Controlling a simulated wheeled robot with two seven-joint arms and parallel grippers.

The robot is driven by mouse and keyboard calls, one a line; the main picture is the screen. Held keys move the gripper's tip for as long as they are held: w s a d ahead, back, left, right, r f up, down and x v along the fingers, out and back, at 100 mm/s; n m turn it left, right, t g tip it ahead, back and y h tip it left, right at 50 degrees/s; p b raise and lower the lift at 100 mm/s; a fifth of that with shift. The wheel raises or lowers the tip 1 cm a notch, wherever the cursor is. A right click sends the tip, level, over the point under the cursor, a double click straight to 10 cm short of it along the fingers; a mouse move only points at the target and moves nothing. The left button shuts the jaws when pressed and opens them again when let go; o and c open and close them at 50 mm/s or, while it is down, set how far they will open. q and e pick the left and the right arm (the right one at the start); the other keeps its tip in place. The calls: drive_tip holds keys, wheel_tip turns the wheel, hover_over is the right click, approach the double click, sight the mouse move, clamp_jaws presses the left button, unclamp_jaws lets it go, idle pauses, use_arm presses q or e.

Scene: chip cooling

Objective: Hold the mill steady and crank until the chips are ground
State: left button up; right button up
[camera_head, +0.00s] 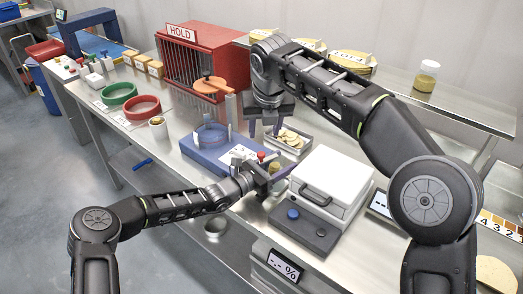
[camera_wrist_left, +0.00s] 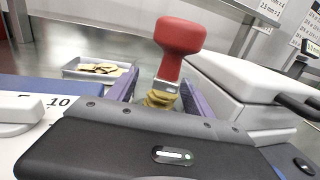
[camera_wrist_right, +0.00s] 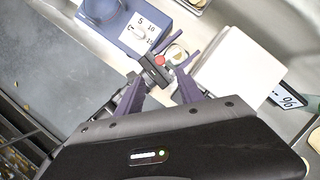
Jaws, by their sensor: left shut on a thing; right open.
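The mill (camera_head: 274,168) is a small brass-coloured body with a crank ending in a red knob (camera_head: 261,156). My left gripper (camera_head: 270,175) is shut on the mill body. In the left wrist view the red knob (camera_wrist_left: 180,38) stands tall above the brass part (camera_wrist_left: 160,98) between the purple fingers. The right wrist view shows the mill's round top (camera_wrist_right: 175,53) and the knob from above. My right gripper (camera_head: 268,122) is open and empty, above and behind the mill. Pale chips (camera_head: 292,138) lie in a metal tray (camera_head: 303,149) behind.
A blue device with a dial (camera_head: 205,155) stands left of the mill. A white lidded box (camera_head: 328,180) with a dark front stands close on the right. A red HOLD cage (camera_head: 195,75) and red and green rings (camera_head: 143,108) are farther left.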

sight(261, 153)
drive_tip(key=x, duration=1.2)
clamp_jaws()
idle(0.4)
